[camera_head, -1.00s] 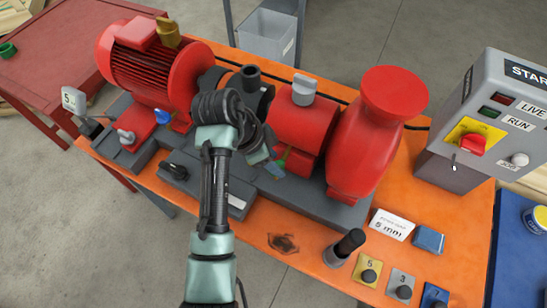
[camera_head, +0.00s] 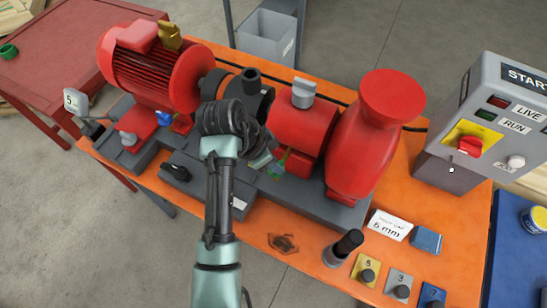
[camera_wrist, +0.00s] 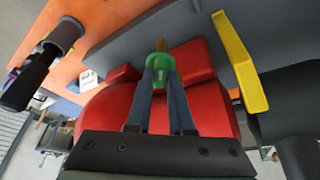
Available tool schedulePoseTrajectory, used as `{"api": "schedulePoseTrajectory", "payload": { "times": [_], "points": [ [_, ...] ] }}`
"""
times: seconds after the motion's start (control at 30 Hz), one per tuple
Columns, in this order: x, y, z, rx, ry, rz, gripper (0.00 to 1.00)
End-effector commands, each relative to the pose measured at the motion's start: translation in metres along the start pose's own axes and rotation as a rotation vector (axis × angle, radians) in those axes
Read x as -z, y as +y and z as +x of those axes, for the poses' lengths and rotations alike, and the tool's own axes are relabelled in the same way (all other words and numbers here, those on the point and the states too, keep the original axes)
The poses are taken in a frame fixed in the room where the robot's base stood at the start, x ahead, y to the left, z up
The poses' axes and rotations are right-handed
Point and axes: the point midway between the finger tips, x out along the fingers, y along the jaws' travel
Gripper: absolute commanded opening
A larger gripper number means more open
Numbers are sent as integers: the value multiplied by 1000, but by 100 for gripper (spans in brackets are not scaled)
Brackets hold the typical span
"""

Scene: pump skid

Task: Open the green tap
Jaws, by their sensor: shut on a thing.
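The green tap (camera_wrist: 161,67) sits at the front of a red pump body in the wrist view. My gripper (camera_wrist: 160,78) has its two fingers closed in on both sides of the green handle, and they touch it near their tips. A small brown stem end shows just beyond the handle. My wrist covers part of this area, so the handle's exact angle is hard to tell there.
A yellow bar-shaped part (camera_wrist: 240,62) stands close to the right of the fingers in the wrist view. A black-handled post (camera_head: 345,246) stands on the orange bench at front right. The grey control box (camera_head: 487,118) is at the right. The red motor (camera_head: 150,75) is at the left.

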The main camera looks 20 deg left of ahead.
Motion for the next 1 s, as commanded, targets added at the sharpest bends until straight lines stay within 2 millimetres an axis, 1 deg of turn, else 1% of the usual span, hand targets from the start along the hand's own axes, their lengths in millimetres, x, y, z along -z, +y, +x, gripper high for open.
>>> {"api": "schedulePoseTrajectory", "payload": {
  "times": [0.13, 0.6, 0.8, 1.0],
  "points": [
    [2, 2, -3, 41, 1, -105, 0],
    [2, 4, -2, 184, 1, -445, 0],
    [2, 3, -2, 223, 1, -536, 0],
    [2, 3, -1, 242, 2, -581, 0]
  ]
}}
